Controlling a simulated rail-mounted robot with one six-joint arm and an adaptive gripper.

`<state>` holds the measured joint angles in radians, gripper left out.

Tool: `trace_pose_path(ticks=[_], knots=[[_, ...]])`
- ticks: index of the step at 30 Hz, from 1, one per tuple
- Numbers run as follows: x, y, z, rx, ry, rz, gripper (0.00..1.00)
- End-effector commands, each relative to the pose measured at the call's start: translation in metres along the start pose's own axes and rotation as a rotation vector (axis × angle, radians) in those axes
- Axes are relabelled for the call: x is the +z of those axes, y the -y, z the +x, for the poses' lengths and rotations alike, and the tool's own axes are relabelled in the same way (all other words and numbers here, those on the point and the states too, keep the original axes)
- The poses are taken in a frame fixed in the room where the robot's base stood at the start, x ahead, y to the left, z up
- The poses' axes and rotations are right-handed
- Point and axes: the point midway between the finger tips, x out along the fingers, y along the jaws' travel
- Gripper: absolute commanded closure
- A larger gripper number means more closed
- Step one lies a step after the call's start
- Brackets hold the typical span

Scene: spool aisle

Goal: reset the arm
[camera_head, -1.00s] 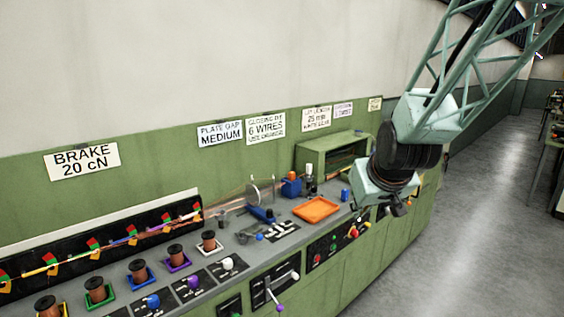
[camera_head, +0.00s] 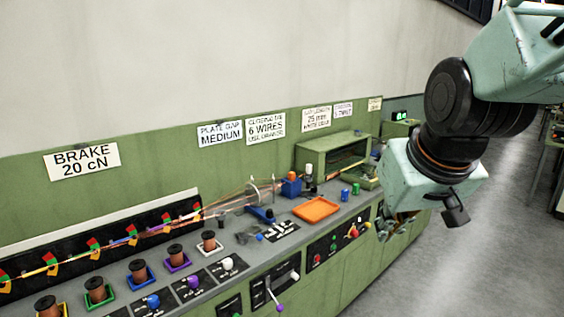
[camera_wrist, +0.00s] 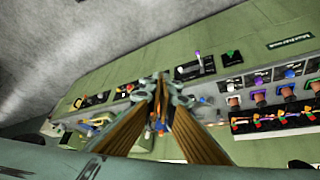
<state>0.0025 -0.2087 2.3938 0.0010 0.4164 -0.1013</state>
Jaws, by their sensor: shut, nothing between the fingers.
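My gripper (camera_head: 386,230) hangs at the right of the head view, at the end of my arm, in front of the aisle side of the green bench (camera_head: 350,265). In the wrist view my gripper (camera_wrist: 161,80) shows its two fingers brought together at the middle. It is shut and holds nothing. The bench with its controls lies beyond and below the fingers there. My gripper's tips are partly dark and small in the head view.
The bench top carries an orange tray (camera_head: 316,209), a green open-fronted box (camera_head: 333,153) and several copper spools (camera_head: 96,290). Levers and knobs line its front. A wall with sign cards (camera_head: 82,161) stands behind. Bare grey floor (camera_head: 480,250) lies at the right.

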Motion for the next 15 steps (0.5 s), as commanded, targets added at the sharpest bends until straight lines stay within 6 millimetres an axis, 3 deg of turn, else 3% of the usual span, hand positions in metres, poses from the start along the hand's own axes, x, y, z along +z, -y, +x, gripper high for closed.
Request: trace_pose_path(ticks=[15], knots=[[0.086,0.009,-0.07,-0.007,0.084,0.043,1.0]])
